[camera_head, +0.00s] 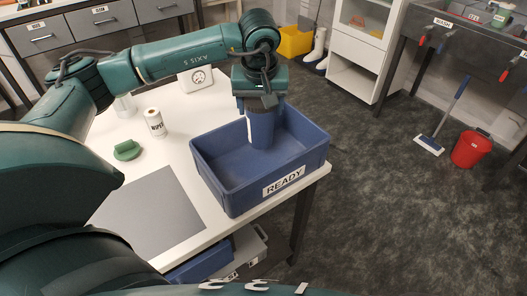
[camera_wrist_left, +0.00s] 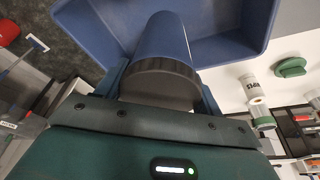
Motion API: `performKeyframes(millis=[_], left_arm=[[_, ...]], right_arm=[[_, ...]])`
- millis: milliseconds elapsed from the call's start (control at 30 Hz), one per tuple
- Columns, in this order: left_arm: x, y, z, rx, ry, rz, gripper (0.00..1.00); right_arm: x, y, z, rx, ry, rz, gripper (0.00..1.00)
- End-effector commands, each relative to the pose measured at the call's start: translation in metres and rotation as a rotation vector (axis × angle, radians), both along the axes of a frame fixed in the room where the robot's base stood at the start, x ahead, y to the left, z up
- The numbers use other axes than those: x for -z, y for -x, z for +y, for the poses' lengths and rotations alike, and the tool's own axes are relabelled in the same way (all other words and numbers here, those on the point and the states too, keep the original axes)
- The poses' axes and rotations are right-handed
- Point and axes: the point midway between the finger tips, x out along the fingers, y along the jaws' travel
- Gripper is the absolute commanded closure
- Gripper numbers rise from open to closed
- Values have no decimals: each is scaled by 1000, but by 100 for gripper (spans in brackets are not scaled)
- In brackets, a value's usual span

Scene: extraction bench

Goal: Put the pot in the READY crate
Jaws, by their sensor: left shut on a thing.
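The pot (camera_head: 262,129) is a blue cylinder; in the left wrist view the pot (camera_wrist_left: 168,42) shows a dark ribbed cap at its near end. My left gripper (camera_head: 262,102) points down and is shut on the pot around its capped end, with a finger on each side in the left wrist view (camera_wrist_left: 163,88). The READY crate (camera_head: 218,187) is a blue open box at the table's right edge. The pot hangs upright with its lower end within the crate's outline; I cannot tell whether it touches the floor. My right gripper is not in view.
The white table (camera_head: 182,155) carries a wipes canister (camera_head: 155,122), a green object (camera_head: 127,150), a white boxy device (camera_head: 196,81) and a grey mat (camera_head: 150,214). A blue bin (camera_head: 203,262) sits below the table. A red bucket (camera_head: 471,149) stands on the floor at right.

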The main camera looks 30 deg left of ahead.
Motion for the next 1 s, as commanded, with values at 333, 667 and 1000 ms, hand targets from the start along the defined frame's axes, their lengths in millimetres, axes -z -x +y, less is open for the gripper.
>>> performKeyframes(millis=[333,667,1000], left_arm=[[48,0,0,-1,1,1,72],[84,0,0,-1,2,0,72],[88,0,0,-1,0,0,32]], right_arm=[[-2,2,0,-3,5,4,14],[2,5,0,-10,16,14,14],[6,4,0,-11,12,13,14]])
